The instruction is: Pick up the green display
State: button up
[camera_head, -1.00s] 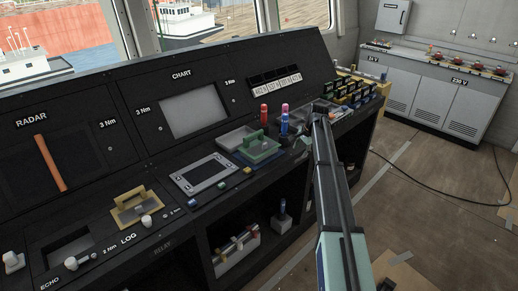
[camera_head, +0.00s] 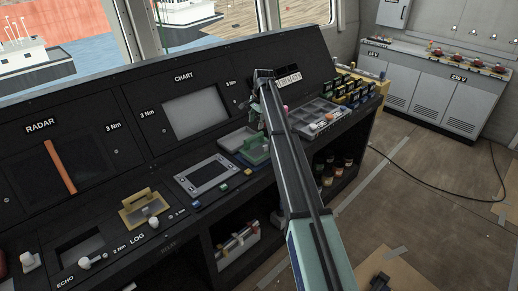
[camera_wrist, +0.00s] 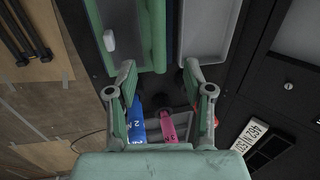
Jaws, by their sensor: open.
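The green display (camera_head: 257,154) sits on the console's sloping desk, with an upright green handle-like part. My arm partly covers it in the head view. In the wrist view a green frame around a grey panel (camera_wrist: 128,28), which looks like the green display, shows at the top, cut off by the picture edge. My gripper (camera_wrist: 158,72) is open and empty. In the head view my gripper (camera_head: 263,82) is raised above the desk, in front of the upright panel.
A blue-handled item (camera_wrist: 137,122) and a pink-handled item (camera_wrist: 168,126) stand between and below my fingers in the wrist view. A grey tray (camera_wrist: 207,30) lies beside the green frame. A yellow display (camera_head: 143,207) and a dark screen unit (camera_head: 205,174) are farther left.

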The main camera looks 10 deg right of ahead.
aim_at(254, 136)
jog(key=f, duration=0.3)
jog(key=f+p, duration=0.1)
jog(key=f, duration=0.1)
jog(key=shift+w+a, duration=0.25)
jog(key=shift+w, duration=0.15)
jog(key=shift+w+a+f+p, duration=0.15)
jog(key=shift+f+p, duration=0.35)
jog(key=shift+f, duration=0.35)
jog(key=shift+w+f+p, duration=0.1)
jog(key=shift+f+p, duration=0.4)
jog(key=shift+f, duration=0.4)
jog(key=shift+w+a+f+p, duration=0.15)
jog(key=shift+f+p, duration=0.35)
jog(key=shift+f, duration=0.35)
jog(key=shift+r, duration=0.1)
grip_shut()
